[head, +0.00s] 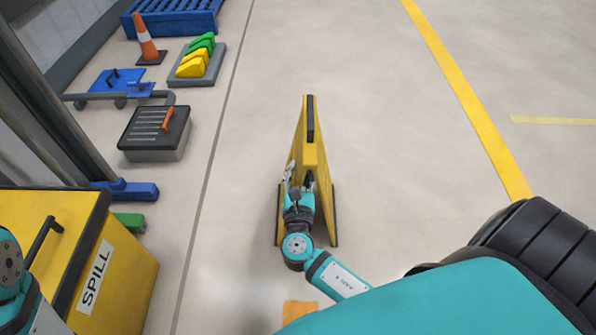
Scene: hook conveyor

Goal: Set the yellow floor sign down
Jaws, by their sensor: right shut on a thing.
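The yellow floor sign (309,150) is an A-shaped folding board with dark edges, seen from above in the middle of the head view. It looks upright with its two panels spread, over the grey floor. I cannot tell from this angle whether its feet touch the floor. My right gripper (299,182) is shut on the sign at its near side, and the wrist hides part of it. My left gripper is not in view; only part of my left arm shows at the lower left edge.
A yellow spill bin (130,278) stands at the lower left. Along the left are a grey box with an orange handle (168,120), a tray of green and yellow wedges (187,82), an orange cone (145,40) and a blue pallet (185,22). Floor right of the sign is clear.

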